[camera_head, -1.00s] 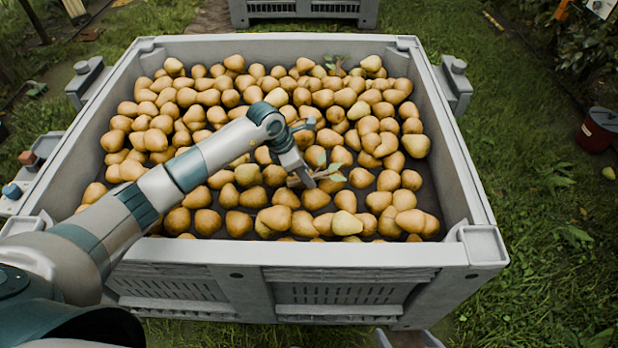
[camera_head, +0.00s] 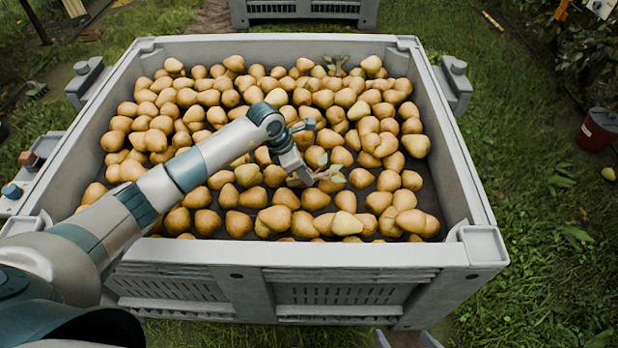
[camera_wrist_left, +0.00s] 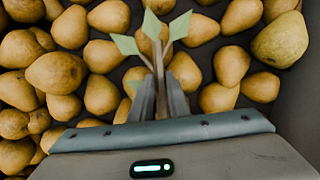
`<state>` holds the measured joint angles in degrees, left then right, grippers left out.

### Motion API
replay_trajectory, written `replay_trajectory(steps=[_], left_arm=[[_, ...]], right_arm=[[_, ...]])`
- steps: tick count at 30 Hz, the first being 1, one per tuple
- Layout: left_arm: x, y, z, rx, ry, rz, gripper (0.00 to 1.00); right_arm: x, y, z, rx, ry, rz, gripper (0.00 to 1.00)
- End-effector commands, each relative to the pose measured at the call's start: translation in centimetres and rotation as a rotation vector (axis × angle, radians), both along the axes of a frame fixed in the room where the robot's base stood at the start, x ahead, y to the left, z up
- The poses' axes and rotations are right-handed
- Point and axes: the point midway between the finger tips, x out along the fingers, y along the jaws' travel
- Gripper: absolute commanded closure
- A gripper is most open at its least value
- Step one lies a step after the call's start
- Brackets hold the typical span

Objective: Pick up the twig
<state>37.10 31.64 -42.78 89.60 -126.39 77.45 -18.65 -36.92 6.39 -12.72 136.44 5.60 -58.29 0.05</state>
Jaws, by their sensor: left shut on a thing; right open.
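A brown twig (camera_head: 325,177) with green leaves is in the front middle of the pear crate, between the jaws of my left gripper (camera_head: 303,179). In the left wrist view, the left gripper's fingers (camera_wrist_left: 160,102) are shut on the stem of the twig (camera_wrist_left: 158,62), and its forked top and pale green leaves stick out beyond the fingertips. Pears lie close below and around it. The stem's lower end is hidden by the fingers. My right gripper (camera_head: 405,339) shows only its tips at the bottom edge, apart and empty, in front of the crate.
The grey crate (camera_head: 300,252) has raised walls and is full of yellow-brown pears (camera_head: 240,223). Another leafy twig (camera_head: 337,65) lies near its back wall. A second crate (camera_head: 303,10) stands behind. A red bucket (camera_head: 597,131) is on the grass at right.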

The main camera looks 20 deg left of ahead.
Motion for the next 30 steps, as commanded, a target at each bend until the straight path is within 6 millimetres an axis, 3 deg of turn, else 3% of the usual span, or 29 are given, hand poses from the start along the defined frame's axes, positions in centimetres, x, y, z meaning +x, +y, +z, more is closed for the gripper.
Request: replay_trajectory(steps=[11, 20, 30], left_arm=[[0.0, 0.0, 0.6, 0.001, 0.0, -0.001, 1.0], [0.1, 0.1, 4.7, 0.002, -0.004, 0.0, 1.0], [-5.6, -3.3, 8.2, -0.001, -0.002, -0.005, 1.0]], right_arm=[[0.0, -0.1, 0.2, -0.002, 0.001, 0.0, 0.23], [-0.4, -0.5, 0.0, -0.018, 0.02, 0.004, 0.23], [-0.8, -1.2, -0.4, -0.046, 0.063, 0.003, 0.23]])
